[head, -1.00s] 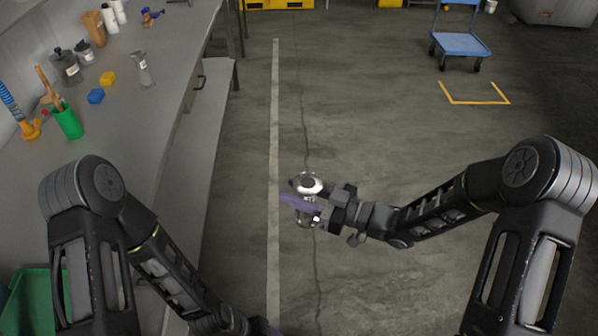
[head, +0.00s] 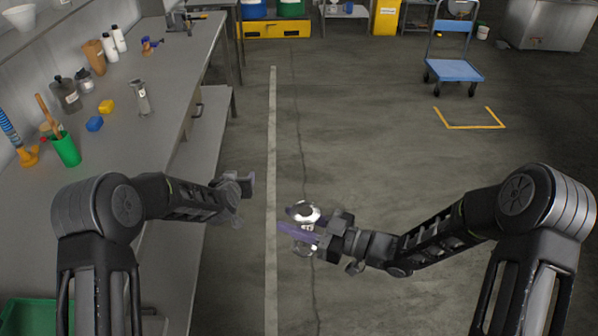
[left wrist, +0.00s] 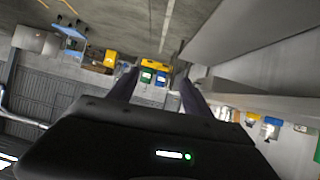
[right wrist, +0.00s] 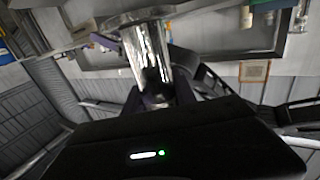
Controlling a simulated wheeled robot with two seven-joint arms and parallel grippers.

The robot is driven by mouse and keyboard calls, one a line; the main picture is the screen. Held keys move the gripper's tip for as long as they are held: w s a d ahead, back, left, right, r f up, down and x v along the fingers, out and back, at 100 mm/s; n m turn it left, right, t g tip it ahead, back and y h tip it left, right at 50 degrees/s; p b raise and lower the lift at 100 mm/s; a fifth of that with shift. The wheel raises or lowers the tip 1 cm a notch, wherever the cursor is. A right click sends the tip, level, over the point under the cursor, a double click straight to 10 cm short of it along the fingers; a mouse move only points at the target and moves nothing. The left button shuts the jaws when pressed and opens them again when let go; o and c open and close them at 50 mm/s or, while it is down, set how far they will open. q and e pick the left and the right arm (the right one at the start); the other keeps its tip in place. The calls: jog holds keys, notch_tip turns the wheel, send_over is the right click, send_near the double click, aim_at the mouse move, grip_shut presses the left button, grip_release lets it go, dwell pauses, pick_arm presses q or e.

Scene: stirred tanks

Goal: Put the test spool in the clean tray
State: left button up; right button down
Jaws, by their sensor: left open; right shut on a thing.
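The test spool, a shiny metal piece with a round flange on top (head: 305,211), is in my right gripper (head: 300,234), held over open floor right of the white floor line. In the right wrist view the shiny spool (right wrist: 147,50) is between the fingers. The fingers hide part of its middle. My left gripper (head: 248,186) is open and empty, beside the bench edge and left of the spool, apart from it. Its two spread fingers show in the left wrist view (left wrist: 157,90). A green tray (head: 28,316) is partly in view at the lower left; I cannot tell whether it is the clean tray.
The grey bench (head: 120,150) runs along the left. On it are a green cup (head: 67,150), a metal cylinder (head: 140,98), blue (head: 94,124) and yellow (head: 106,106) blocks, and bottles. A blue cart (head: 454,70) stands far right.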

pick_arm(q)
jog(key=w+d+r+m+t+h, duration=0.15)
jog(key=w+r, duration=0.25)
jog(key=r, duration=0.4)
jog(key=w+d+r+t, duration=0.1)
jog(key=w+d+r, duration=0.2)
jog(key=r, duration=0.5)
jog(key=s+d+r+m+g+h, duration=0.3)
jog(key=d+r, duration=0.1)
jog(key=d, duration=0.5)
jog(key=s+d+r+m+g, duration=0.1)
jog(key=s+d+g, duration=0.25)
jog(key=s, duration=0.25)
jog(key=s+d+r+m+g, duration=0.1)
jog(key=s+d+m+g, duration=0.1)
jog(key=s+d, duration=0.3)
jog(key=s+a+r+g+y, duration=0.2)
jog(key=s, duration=0.7)
jog(key=s+a+r+g+y, duration=0.1)
jog(key=s+a+g+y, duration=0.1)
jog(key=s, duration=0.8)
jog(key=shift+s+a+r+m+g, duration=0.15)
jog(key=shift+a+r+m+g, duration=0.3)
jog(key=shift+a, duration=0.4)
